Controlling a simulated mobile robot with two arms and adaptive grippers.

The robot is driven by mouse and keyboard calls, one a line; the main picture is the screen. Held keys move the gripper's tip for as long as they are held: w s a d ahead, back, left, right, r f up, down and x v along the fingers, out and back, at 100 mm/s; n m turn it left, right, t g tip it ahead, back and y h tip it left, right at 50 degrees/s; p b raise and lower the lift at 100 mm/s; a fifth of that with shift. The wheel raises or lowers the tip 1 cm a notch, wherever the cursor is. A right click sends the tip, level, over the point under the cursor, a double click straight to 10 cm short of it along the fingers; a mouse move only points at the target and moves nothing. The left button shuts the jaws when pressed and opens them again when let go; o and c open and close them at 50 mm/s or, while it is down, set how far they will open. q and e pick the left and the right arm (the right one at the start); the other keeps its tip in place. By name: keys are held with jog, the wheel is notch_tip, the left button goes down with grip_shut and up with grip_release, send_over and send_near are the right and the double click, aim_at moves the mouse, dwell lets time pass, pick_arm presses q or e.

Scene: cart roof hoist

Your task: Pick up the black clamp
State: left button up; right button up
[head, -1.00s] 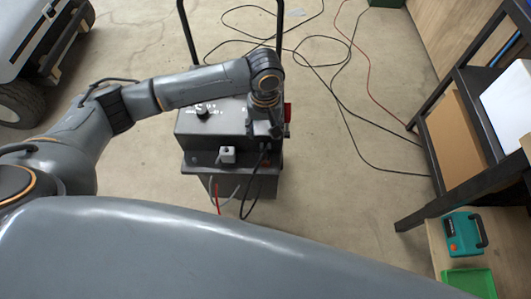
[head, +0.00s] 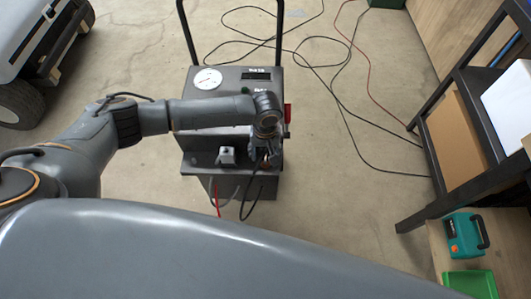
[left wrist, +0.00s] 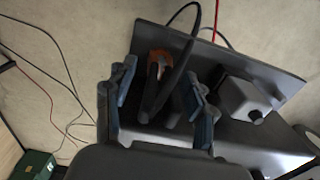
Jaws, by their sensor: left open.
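The black clamp (left wrist: 152,92), with a copper-orange part at its far end, sits on the ledge of the dark grey charger cart (left wrist: 258,66). A black cable loops up from it. My left gripper (left wrist: 160,86) is open, with one finger on each side of the clamp in the left wrist view. I cannot tell whether the fingers touch it. In the head view my left gripper (head: 266,152) is over the right front of the cart (head: 222,116) and mostly hides the clamp. My right gripper is not in view.
A grey block (head: 227,155) stands on the ledge left of my gripper; a red cable hangs below. A round gauge (head: 208,78) is on the cart's top. Cables lie on the floor behind. A dark-framed shelf (head: 440,185) and teal case (head: 464,234) are at right.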

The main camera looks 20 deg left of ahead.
pick_arm(q)
grip_shut()
jog(key=shift+r, duration=0.15)
jog(key=shift+r, duration=0.5)
jog(key=s+d+r+p, duration=0.1)
jog(key=s+d+r, duration=0.5)
jog(key=s+r, duration=0.6)
jog(key=shift+s, duration=0.35)
jog(key=shift+p, duration=0.35)
